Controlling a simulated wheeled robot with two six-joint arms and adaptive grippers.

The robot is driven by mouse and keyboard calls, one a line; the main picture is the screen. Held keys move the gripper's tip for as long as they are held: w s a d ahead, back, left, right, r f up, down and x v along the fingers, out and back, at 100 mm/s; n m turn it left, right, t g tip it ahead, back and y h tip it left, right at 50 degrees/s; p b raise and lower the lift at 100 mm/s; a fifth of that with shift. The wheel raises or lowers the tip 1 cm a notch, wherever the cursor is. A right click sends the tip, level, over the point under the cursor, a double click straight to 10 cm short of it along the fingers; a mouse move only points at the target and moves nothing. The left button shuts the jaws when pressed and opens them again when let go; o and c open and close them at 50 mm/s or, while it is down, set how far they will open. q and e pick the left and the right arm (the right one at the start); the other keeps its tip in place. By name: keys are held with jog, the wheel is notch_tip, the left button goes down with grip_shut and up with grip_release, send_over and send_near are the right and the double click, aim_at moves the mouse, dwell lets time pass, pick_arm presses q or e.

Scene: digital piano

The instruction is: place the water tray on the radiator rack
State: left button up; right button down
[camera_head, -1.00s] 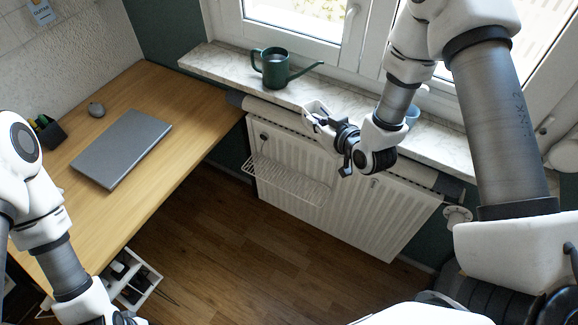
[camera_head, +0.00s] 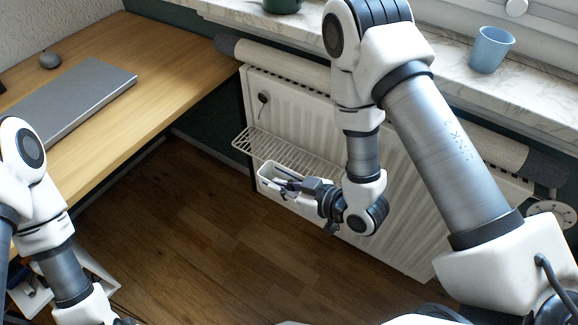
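The water tray (camera_head: 268,186) is a small white open box. My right gripper (camera_head: 290,186) is shut on it and its dark fingers cover part of the tray's inside. The radiator rack (camera_head: 272,142) is a white wire shelf on the front of the radiator, left of its middle. In the picture the tray lies just below the rack's front edge and overlaps it closely. I cannot tell whether they touch. My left arm comes in at the lower left, with its gripper cut off by the bottom edge.
The white radiator (camera_head: 405,225) stands under the marble windowsill (camera_head: 455,80), which bears a blue cup (camera_head: 491,50) and a green watering can (camera_head: 282,5), partly cut off.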

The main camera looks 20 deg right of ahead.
jog(key=w+d, duration=0.1)
jog(key=w, duration=0.4)
jog(key=w+d+f, duration=0.1)
jog(key=w+d, duration=0.1)
jog(key=w, duration=0.2)
jog(key=w+d, duration=0.2)
jog(key=w, duration=0.3)
jog(key=shift+w+d+f, duration=0.15)
jog(key=shift+w, duration=0.2)
notch_tip(320, 180, down, 4)
jog(key=shift+w+r+b, duration=0.1)
jog(key=shift+r+b, duration=0.1)
jog(key=shift+b, duration=0.3)
jog(key=shift+f, duration=0.1)
jog(key=c, duration=1.3)
grip_release()
